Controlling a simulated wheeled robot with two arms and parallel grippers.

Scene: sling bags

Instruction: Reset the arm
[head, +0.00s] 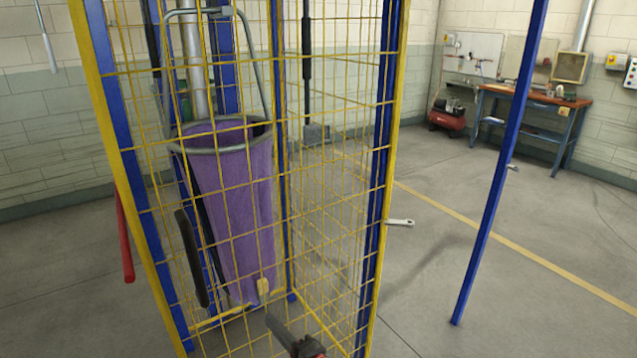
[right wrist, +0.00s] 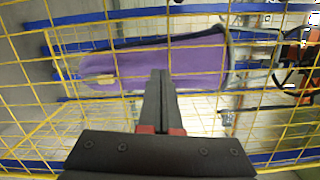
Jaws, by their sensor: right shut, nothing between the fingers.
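The purple sling bag (head: 235,205) hangs with its round grey rim upward inside a yellow wire cage in the head view. It lies sideways across the right wrist view (right wrist: 195,62), behind yellow mesh. My right gripper (head: 272,320) shows at the bottom edge of the head view, below the bag and apart from it. Its fingers are together and empty; their closed tips show in the right wrist view (right wrist: 160,76). My left gripper is in neither view.
The cage's yellow and blue posts (head: 382,180) and mesh stand close around the bag and my right gripper. A blue post (head: 500,165) stands to the right. A workbench (head: 535,98) and red compressor (head: 447,117) stand at the back right. Floor between is open.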

